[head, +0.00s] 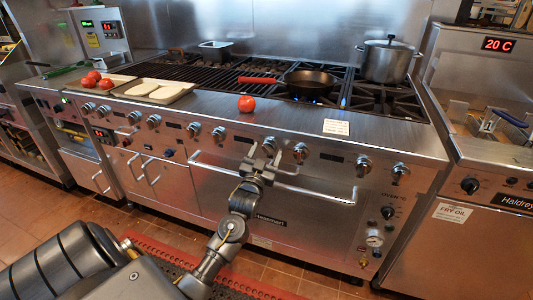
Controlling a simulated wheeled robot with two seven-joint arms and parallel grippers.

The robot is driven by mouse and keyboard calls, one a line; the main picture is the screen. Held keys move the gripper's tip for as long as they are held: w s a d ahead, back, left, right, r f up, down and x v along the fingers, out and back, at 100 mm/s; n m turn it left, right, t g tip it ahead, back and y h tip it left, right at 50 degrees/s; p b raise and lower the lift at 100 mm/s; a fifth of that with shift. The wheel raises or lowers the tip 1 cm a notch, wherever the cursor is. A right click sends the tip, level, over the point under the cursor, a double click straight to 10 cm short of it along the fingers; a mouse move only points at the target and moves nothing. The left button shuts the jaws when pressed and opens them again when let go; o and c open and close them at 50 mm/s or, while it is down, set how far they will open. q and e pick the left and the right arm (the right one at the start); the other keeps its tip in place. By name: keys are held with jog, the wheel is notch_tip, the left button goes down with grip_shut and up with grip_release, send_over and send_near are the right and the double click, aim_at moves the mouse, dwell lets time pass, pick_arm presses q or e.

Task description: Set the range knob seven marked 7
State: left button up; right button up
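A row of several silver knobs runs along the front panel of the range (235,180). Their number marks are too small to read, so I cannot tell for sure which is marked 7. Toward the right end are one knob (363,165) and an end knob (400,171). My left gripper (263,158) is in front of the panel, near a middle knob (269,145) and left of another knob (300,152). Whether its fingers are apart or touch a knob is unclear. My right gripper is not in view.
A long oven handle (320,193) sticks out below the knobs, close to my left gripper. A tomato (246,103) sits on the front ledge. A skillet (305,82) and a pot (388,60) stand on the burners. A fryer (490,140) is at the right.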

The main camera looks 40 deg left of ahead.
pick_arm(q)
jog(key=v, duration=1)
jog(key=shift+s, duration=0.35)
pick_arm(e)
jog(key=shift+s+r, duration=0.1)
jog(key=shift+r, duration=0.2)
pick_arm(q)
jog(key=shift+d+f, duration=0.1)
